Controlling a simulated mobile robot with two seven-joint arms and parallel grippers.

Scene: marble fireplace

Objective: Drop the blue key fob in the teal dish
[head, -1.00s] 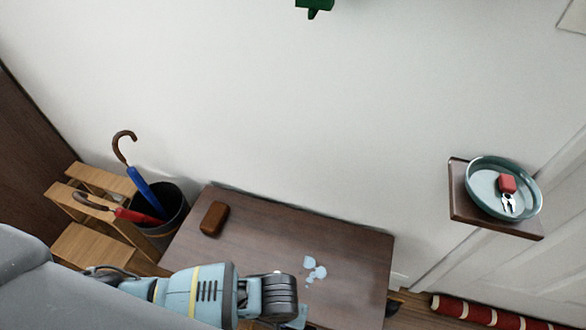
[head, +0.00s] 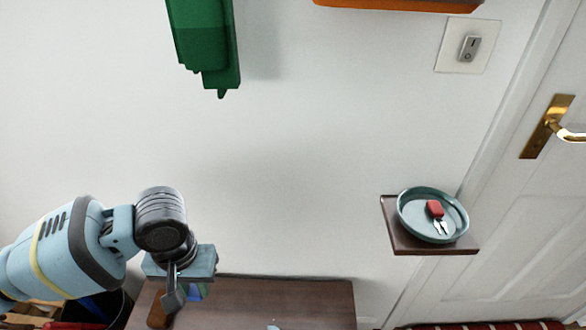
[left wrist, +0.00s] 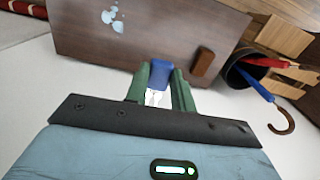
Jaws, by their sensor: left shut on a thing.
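The blue key fob (left wrist: 160,74) is between the green fingers of my left gripper (left wrist: 159,88) in the left wrist view, with its silver key hanging toward the palm. In the head view my left gripper (head: 192,288) is at lower left, above the table's back edge, and the fob is only partly visible there. The teal dish (head: 453,217) sits on a small wall shelf to the right, well apart from my gripper. A red key fob (head: 435,208) with a silver key lies in the dish. My right gripper is not in view.
The dark wooden shelf (head: 395,238) holds the dish beside a white door (head: 545,200). A brown table (head: 290,295) with a brown case (left wrist: 203,62) is below. An umbrella bin (left wrist: 240,74) stands beside it. A green object (head: 205,45) hangs on the wall.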

